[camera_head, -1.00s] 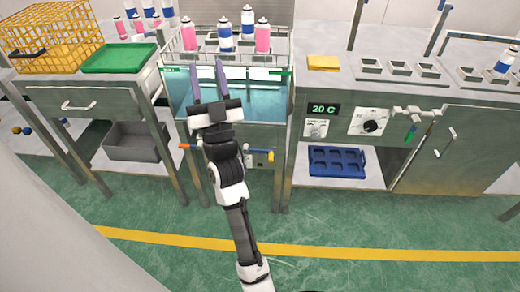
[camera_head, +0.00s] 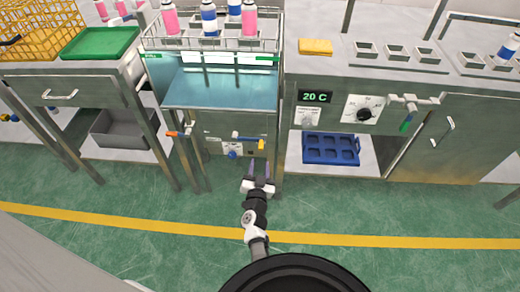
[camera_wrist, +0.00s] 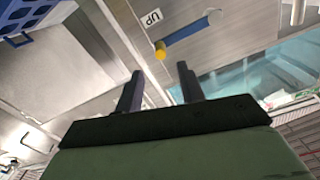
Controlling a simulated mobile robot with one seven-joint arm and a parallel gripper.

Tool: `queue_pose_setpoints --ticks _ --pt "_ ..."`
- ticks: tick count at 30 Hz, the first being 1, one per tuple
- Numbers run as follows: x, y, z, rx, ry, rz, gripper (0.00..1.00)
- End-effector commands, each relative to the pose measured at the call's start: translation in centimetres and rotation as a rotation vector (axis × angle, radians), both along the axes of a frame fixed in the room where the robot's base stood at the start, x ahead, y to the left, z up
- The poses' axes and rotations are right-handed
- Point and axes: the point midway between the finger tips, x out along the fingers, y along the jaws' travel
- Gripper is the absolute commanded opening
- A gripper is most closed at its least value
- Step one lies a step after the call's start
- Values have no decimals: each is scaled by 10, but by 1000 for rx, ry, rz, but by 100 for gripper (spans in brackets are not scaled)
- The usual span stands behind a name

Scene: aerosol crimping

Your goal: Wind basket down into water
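The wire basket (camera_head: 270,44) holds pink and blue-white cans and sits above the water (camera_head: 220,88) in the steel tank. On the tank front is a crank with a blue arm (camera_head: 245,138) and a yellow knob (camera_head: 262,144). My gripper (camera_head: 259,168) is open and empty, low in front of the tank, just below the knob in the picture. In the wrist view my two fingers (camera_wrist: 160,71) are spread, with the yellow knob (camera_wrist: 160,50) just past their tips and apart from them. An "UP" label (camera_wrist: 152,17) is beside the blue arm.
An orange handle (camera_head: 172,133) sticks out at the tank's left. A blue holder (camera_head: 331,149) lies on the shelf to the right, under the 20 C display (camera_head: 314,97). A green tray (camera_head: 100,42) and a yellow wire crate (camera_head: 40,25) are on the left bench. The floor in front is clear.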

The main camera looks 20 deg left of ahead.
Motion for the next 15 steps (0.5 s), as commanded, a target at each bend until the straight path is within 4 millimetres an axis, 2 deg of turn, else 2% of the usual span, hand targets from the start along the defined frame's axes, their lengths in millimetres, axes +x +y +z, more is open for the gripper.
queue_pose_setpoints --ticks 1,6,9,15 --pt "12 5 -2 3 -3 1 38" --pt "46 14 -3 3 -3 1 38" --pt "61 19 -1 2 -3 1 38" --pt "80 24 -1 1 -1 2 38"
